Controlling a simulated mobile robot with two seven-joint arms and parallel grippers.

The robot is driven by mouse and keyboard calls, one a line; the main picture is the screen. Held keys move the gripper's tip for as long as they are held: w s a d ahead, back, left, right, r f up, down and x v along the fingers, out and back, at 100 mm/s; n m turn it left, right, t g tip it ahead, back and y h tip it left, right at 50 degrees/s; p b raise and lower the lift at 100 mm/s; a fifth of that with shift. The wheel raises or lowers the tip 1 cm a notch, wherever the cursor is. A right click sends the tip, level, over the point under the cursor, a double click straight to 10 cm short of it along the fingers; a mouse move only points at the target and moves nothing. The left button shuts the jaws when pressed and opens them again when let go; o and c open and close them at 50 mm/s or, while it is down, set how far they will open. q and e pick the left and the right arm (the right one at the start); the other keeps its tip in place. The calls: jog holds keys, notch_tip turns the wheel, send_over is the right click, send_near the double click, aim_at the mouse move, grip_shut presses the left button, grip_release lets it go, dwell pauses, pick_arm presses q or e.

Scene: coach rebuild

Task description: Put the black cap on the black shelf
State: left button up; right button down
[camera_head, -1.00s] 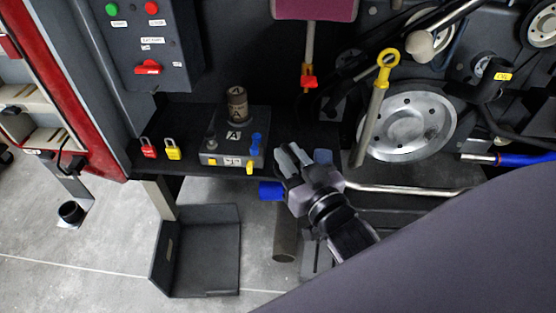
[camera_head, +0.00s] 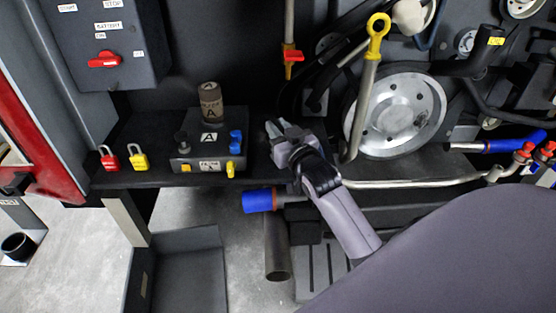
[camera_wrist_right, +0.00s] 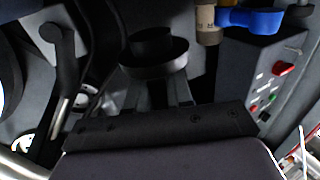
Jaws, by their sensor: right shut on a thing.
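My right gripper (camera_head: 276,130) is over the right part of the black shelf (camera_head: 160,177), a dark ledge along the machine, just right of the grey box marked A. In the right wrist view the gripper (camera_wrist_right: 156,88) is shut on the black cap (camera_wrist_right: 152,66), a round dark piece with a wide rim and a narrower top. In the head view I cannot make the cap out against the dark background. Whether it touches the shelf cannot be told. My left gripper is not in view.
The grey box (camera_head: 207,152) carries a brown cylinder (camera_head: 210,103). A red padlock (camera_head: 109,160) and a yellow padlock (camera_head: 138,158) stand left of it. A yellow-ringed rod (camera_head: 366,95) and a large metal pulley (camera_head: 400,115) are at right. A dark open tray (camera_head: 185,280) is below.

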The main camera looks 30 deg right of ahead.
notch_tip(320, 180, down, 2)
jog(key=shift+f, duration=0.25)
jog(key=shift+a+f+b, duration=0.1)
jog(key=shift+f+b, duration=0.45)
jog(key=shift+f, duration=1.4)
jog(key=shift+f, duration=0.1)
jog(key=c, duration=1)
grip_release()
